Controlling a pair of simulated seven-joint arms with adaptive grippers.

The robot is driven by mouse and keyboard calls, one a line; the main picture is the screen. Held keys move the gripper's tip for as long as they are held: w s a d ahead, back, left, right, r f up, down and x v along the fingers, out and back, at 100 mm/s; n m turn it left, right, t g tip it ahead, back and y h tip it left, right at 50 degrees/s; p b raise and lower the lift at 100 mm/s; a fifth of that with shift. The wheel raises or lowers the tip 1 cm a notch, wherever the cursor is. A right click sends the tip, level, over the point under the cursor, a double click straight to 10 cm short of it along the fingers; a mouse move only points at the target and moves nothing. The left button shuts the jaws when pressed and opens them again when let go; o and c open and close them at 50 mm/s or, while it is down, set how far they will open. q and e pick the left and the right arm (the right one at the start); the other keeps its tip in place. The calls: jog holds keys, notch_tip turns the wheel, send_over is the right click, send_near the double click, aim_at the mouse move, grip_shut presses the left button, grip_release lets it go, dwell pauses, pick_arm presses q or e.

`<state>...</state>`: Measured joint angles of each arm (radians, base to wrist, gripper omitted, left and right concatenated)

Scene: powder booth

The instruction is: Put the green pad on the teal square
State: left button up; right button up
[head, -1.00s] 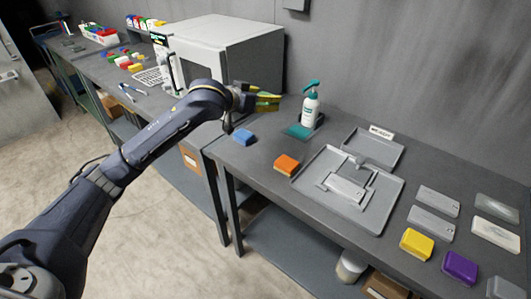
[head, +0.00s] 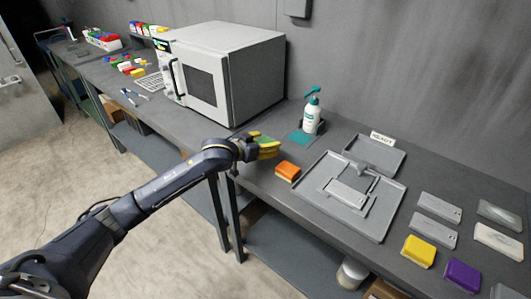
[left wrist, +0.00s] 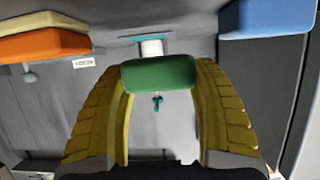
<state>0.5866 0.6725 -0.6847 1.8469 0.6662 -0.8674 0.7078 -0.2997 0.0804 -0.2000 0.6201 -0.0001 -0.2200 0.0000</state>
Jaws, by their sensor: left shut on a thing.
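The green pad (head: 265,140) is held between the yellow fingers of my left gripper (head: 268,148). In the left wrist view the green pad (left wrist: 160,74) sits across the fingertips of the left gripper (left wrist: 160,85). The teal square (head: 300,138) lies on the bench, beyond and to the right of the gripper in the head view, with nothing seen on its visible part. A sliver of teal (left wrist: 138,37) also shows past the pad in the left wrist view. My right gripper is not in view.
A pump bottle (head: 311,117) stands right behind the teal square. An orange pad (head: 287,171) lies right of the gripper. A blue pad (left wrist: 265,17) shows in the left wrist view. A grey fixture (head: 350,190), yellow pad (head: 418,250) and purple pad (head: 462,274) lie farther right.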

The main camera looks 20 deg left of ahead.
pick_arm(q)
jog(key=shift+f, duration=2.05)
jog(key=shift+f, duration=0.15)
jog(key=o, duration=1.1)
jog(key=shift+c, duration=0.2)
jog(key=v, duration=1.6)
jog(key=shift+s+a, duration=0.15)
jog(key=shift+s, duration=0.1)
jog(key=shift+o, duration=0.5)
jog(key=shift+s+a+r, duration=0.1)
jog(key=shift+s+r, duration=0.1)
jog(key=shift+s, duration=0.15)
